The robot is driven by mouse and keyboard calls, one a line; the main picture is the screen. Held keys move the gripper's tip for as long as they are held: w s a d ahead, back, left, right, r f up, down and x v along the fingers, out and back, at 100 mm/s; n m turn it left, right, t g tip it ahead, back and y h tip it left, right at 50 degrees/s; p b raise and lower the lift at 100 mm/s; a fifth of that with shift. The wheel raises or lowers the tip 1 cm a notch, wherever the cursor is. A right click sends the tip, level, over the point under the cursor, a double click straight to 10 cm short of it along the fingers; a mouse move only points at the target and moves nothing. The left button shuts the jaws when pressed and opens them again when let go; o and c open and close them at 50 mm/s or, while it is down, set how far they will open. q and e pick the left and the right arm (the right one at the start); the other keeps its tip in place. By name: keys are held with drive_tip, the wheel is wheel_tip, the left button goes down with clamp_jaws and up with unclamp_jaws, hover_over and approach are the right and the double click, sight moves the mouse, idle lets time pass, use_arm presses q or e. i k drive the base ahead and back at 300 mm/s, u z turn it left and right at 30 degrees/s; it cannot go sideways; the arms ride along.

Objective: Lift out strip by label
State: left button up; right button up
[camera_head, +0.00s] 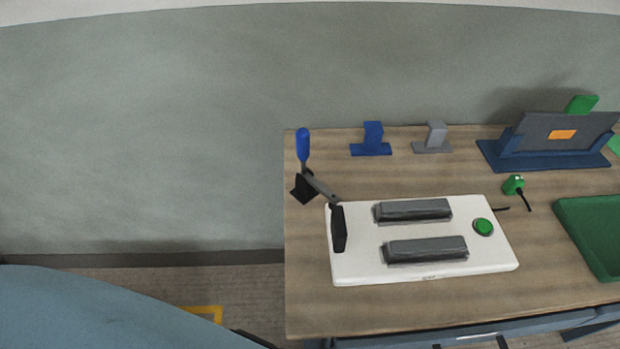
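A white board (355,262) lies on the wooden table (450,296). Two dark grey strip-like blocks sit on it, a far one (413,210) and a near one (425,250), lying roughly parallel. No readable label shows on either block; a tiny mark on the board's front edge is too small to read. A grey panel (535,127) with an orange label (562,134) stands tilted in a dark blue holder (548,159) at the back right. Neither of my grippers is in view.
A green button (483,227) and a black bar (338,229) are on the board. A blue stand (372,139), a grey stand (435,138), a green plug (513,184) and a green tray (565,222) are also on the table.

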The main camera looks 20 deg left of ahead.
sight(452, 246)
drive_tip(key=k, duration=0.5)
drive_tip(key=u, duration=3.5)
drive_tip(key=k, duration=1.9)
drive_tip(key=z, duration=1.45)
